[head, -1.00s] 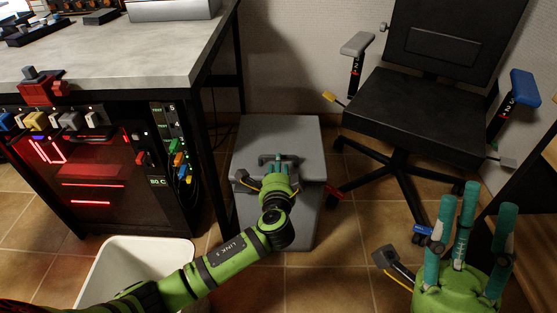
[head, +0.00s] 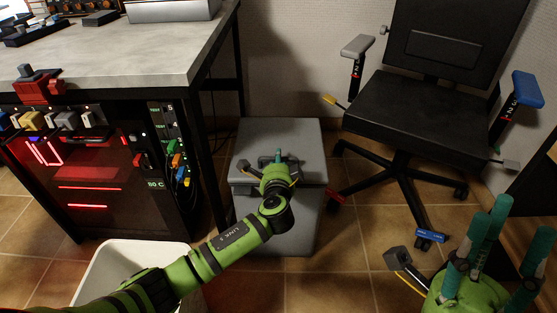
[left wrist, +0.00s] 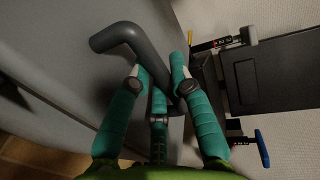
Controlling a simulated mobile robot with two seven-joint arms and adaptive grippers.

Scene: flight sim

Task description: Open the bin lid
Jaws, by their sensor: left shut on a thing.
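The grey bin (head: 303,229) stands on the floor beside the desk. Its lid (head: 300,135) looks closed, with a handle on top. In the left wrist view the dark grey handle (left wrist: 124,38) is a bent bar rising from the grey lid surface (left wrist: 50,75). My left gripper (head: 279,156) is over the lid and shut on the handle; its teal fingers (left wrist: 165,75) close around the bar. In the head view the gripper hides most of the handle. My right gripper (head: 505,225) is at the lower right, its fingers apart and empty.
The desk (head: 150,55) and a red-lit computer case (head: 90,180) stand left of the bin. A black office chair (head: 420,105) stands to the right. A white open container (head: 95,270) is at the lower left, under my left arm. Tiled floor is clear before the bin.

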